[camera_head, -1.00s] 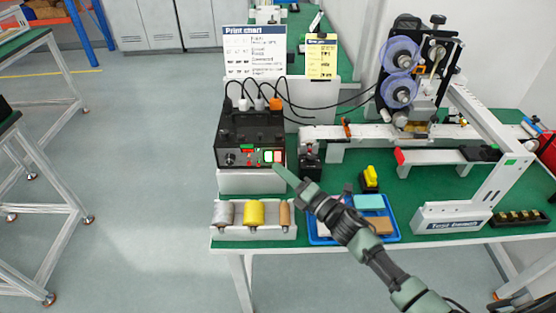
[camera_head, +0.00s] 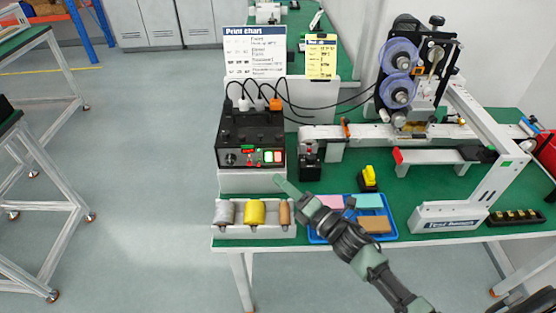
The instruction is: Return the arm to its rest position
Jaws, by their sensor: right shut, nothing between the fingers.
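My right arm comes in from the lower right, and its gripper (camera_head: 281,182) is shut and empty. The fingertips are above the bench, just below and in front of the black control box (camera_head: 235,138) and apart from it. The box's front has a lit green button (camera_head: 268,157) and a red button beside it. The forearm passes over part of the blue tray, hiding some of it. My left gripper is not in view.
A white holder (camera_head: 231,232) with several spools stands at the bench's front left. The blue tray (camera_head: 392,236) holds coloured blocks. A yellow-topped black item (camera_head: 369,178) stands behind it. A reel machine (camera_head: 405,80) and white frame fill the right. Open floor lies left.

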